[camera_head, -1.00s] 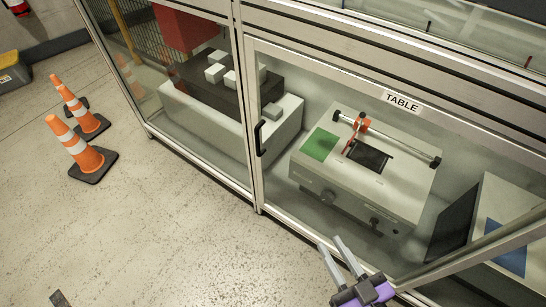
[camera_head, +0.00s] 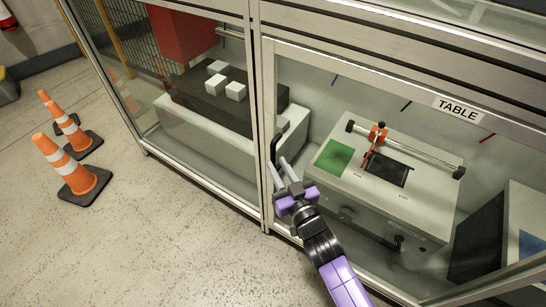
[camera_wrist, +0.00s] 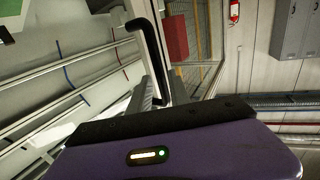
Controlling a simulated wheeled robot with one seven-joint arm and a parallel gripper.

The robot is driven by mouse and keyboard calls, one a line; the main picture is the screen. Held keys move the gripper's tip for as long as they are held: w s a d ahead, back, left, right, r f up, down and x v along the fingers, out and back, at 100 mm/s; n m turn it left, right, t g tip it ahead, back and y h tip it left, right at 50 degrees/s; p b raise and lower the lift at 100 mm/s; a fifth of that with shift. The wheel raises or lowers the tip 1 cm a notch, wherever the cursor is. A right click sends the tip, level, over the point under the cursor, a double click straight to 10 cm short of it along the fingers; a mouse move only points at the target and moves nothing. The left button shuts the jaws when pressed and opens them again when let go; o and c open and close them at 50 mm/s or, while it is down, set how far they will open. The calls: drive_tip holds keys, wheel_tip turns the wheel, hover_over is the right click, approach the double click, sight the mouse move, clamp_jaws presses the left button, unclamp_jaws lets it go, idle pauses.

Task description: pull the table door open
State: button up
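The table door (camera_head: 268,120) is a clear panel in a silver frame, marked by a white TABLE label (camera_head: 458,108). It looks closed. Its black upright handle (camera_head: 275,148) is on the left part of the door; the handle also shows in the wrist view (camera_wrist: 148,45). My gripper (camera_head: 276,164) is at the handle's lower part, with its two grey fingers spread. In the wrist view my gripper (camera_wrist: 162,88) has the handle's lower end appearing between its fingers. I cannot tell whether either finger touches it.
Behind the door stands a grey machine (camera_head: 400,205) with a green square. A neighbouring panel to the left covers a box with white blocks (camera_head: 228,88). Orange cones (camera_head: 68,168) stand at the far left. The floor (camera_head: 160,250) before the cabinet is clear.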

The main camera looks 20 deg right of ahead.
sight(274, 159)
drive_tip(key=shift+w, duration=2.05)
drive_tip(key=shift+c, duration=0.2)
clamp_jaws()
